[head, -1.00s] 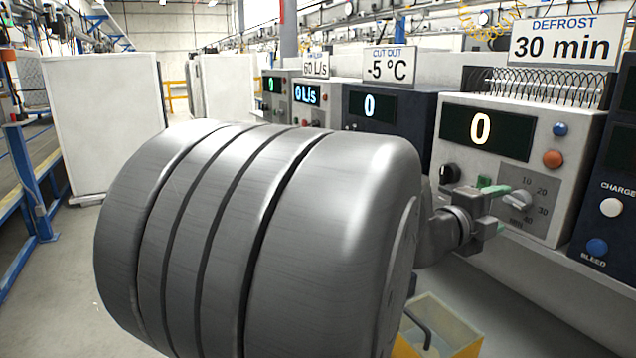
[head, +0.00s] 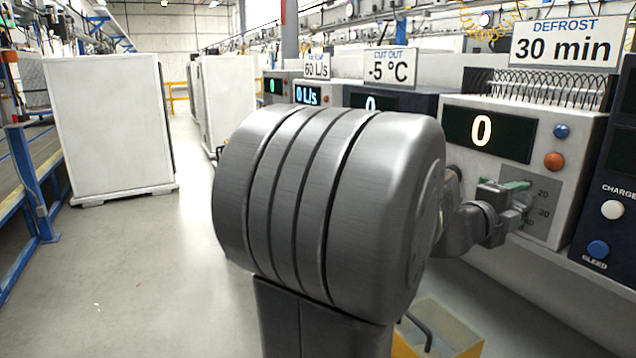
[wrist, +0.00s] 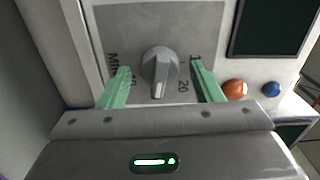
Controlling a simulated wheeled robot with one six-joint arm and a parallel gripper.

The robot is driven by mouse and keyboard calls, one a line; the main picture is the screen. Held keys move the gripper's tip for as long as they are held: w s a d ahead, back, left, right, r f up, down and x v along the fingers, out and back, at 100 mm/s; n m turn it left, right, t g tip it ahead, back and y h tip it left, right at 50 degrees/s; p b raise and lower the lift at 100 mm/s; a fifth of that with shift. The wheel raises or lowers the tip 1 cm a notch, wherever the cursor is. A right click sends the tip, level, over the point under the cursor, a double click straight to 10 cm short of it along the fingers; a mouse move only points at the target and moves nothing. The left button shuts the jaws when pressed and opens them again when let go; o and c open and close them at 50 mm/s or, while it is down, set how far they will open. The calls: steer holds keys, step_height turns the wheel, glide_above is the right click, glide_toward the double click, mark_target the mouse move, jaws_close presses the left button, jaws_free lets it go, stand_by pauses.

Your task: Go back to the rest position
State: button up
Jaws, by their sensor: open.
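My gripper (head: 524,195) is in front of the grey dial panel of the defrost timer box (head: 590,110). Its green fingers are spread apart and hold nothing. In the wrist view my gripper (wrist: 160,90) has one fingertip on each side of the grey timer knob (wrist: 158,72), with clear space between fingers and knob. In the head view my gripper hides the knob. The box's display (head: 485,132) reads 0, and the sign (head: 567,40) above reads DEFROST 30 min.
An orange button (head: 554,160) and a blue button (head: 561,130) sit on the box. A dark panel with CHARGE and BLEED buttons (head: 597,249) stands at right. A yellow bin (head: 460,335) is below. White cabinets (head: 108,125) stand at left, with open floor (head: 150,270) before them.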

steer(key=v, duration=1.4)
steer(key=x, duration=1.4)
steer(key=shift+w+d+r, duration=0.1)
steer(key=shift+d, duration=0.2)
steer(key=n+p, duration=0.2)
steer(key=n, duration=0.1)
steer(key=shift+a+r+n, duration=0.15)
steer(key=shift+a+n, duration=0.05)
steer(key=shift+n, duration=0.1)
steer(key=n+p, duration=0.3)
steer(key=n, duration=0.2)
steer(key=n+p, duration=0.3)
steer(key=n, duration=0.3)
steer(key=shift+w+r+n+p, duration=0.1)
steer(key=shift+n+p, duration=0.2)
steer(key=shift+p, duration=0.1)
steer(key=shift+a+n+p, duration=0.1)
steer(key=shift+n+p, duration=0.8)
steer(key=shift+n, duration=1.1)
